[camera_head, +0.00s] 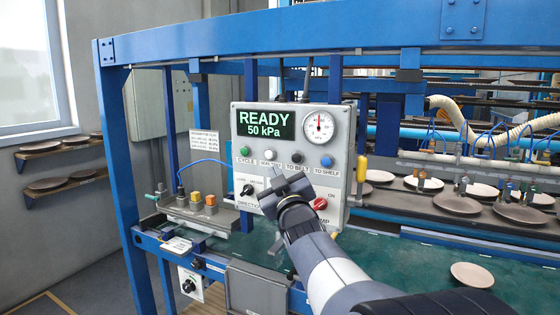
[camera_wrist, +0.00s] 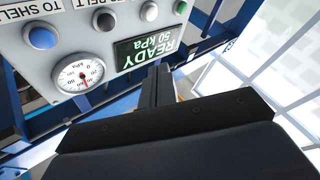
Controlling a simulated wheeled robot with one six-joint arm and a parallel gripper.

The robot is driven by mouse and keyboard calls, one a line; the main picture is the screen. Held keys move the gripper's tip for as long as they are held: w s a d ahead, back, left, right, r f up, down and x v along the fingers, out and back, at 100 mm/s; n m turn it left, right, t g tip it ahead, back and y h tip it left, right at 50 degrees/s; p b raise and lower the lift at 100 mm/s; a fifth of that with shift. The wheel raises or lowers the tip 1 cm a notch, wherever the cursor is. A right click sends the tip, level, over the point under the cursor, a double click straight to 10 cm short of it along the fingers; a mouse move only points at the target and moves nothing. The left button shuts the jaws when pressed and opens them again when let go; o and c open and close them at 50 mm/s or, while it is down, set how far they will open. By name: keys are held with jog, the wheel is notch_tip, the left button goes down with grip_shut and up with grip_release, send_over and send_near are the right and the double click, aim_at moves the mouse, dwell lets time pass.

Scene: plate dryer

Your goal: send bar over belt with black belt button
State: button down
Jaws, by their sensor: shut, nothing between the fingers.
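The black belt button (camera_head: 296,157) sits on the grey control panel (camera_head: 238,172) above the label TO BELT, between a white and a blue button. It also shows in the wrist view (camera_wrist: 104,21) at the top. My gripper (camera_head: 284,187) is in front of the panel, below the black button in the head view. Its fingers (camera_wrist: 157,78) are together and empty, reaching toward the READY display in the wrist view. I cannot tell whether they touch the panel. The pale bar (camera_head: 470,166), with hoses and suction cups, is at the right, above rows of plates.
The display (camera_head: 266,124) reads READY 50 kPa, beside a gauge (camera_head: 319,127). A blue TO SHELF button (camera_head: 327,161), a rotary switch (camera_head: 248,190) and a red switch (camera_head: 320,204) are nearby. A blue beam (camera_head: 300,40) crosses above. One plate (camera_head: 472,275) lies on the green surface.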

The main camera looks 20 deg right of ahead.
aim_at(297, 158)
dwell(0.3)
jog(key=shift+w+d+p, duration=0.75)
jog(key=shift+w+d, duration=0.15)
jog(key=shift+d, duration=0.3)
jog(key=shift+w+d+p, duration=0.8)
jog(key=shift+w+d, duration=0.05)
jog(key=shift+d, duration=0.3)
jog(key=shift+w+d+p, duration=0.75)
jog(key=shift+w+d, duration=0.15)
jog(key=shift+d, duration=0.3)
jog(key=shift+w+d, duration=0.1)
jog(key=shift+w+d, duration=0.15)
jog(key=shift+d, duration=0.05)
